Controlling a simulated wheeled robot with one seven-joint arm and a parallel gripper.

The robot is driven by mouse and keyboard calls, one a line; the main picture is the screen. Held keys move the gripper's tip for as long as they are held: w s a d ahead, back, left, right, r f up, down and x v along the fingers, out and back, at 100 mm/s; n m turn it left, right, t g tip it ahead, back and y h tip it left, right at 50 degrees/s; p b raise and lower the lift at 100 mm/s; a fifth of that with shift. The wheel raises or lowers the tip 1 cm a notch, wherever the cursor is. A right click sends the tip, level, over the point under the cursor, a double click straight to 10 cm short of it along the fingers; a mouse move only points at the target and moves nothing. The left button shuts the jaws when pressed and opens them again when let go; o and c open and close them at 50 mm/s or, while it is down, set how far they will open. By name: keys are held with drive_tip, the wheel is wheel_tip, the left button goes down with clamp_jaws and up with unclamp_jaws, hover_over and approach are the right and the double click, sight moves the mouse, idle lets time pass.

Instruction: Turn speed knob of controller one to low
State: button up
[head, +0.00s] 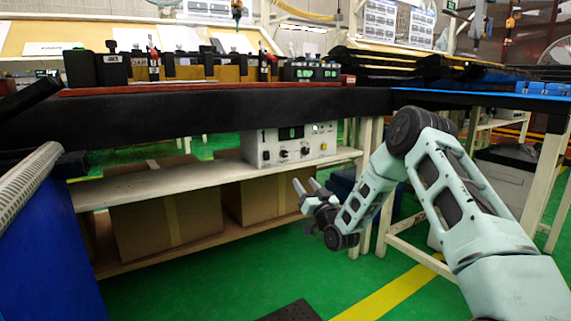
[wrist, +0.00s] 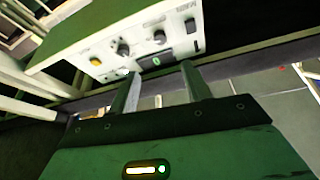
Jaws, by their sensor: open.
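The controller (head: 273,141) is a pale grey box on the white shelf under the workbench. Its front has a small display, dark knobs and a switch. In the wrist view the controller (wrist: 90,37) appears rotated, with two dark knobs, a left knob (wrist: 123,48) and a right knob (wrist: 159,37), a yellow button (wrist: 95,61) and a lit green display (wrist: 155,62). The labels are too small to tell which is the speed knob. My gripper (head: 303,188) is open and empty, below and in front of the controller, apart from it. Its two fingers (wrist: 161,88) also show in the wrist view.
The white shelf (head: 200,176) runs below the dark workbench edge (head: 220,103), which overhangs the controller. Cardboard boxes (head: 150,205) stand beneath the shelf. A white table leg (head: 366,190) is right of the controller.

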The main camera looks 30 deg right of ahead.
sight(285, 155)
drive_tip(key=b+x, duration=0.4)
drive_tip(key=x, duration=0.9)
drive_tip(key=shift+f, duration=0.15)
drive_tip(key=shift+x, duration=0.8)
drive_tip(key=shift+s, duration=0.1)
drive_tip(key=c, duration=1)
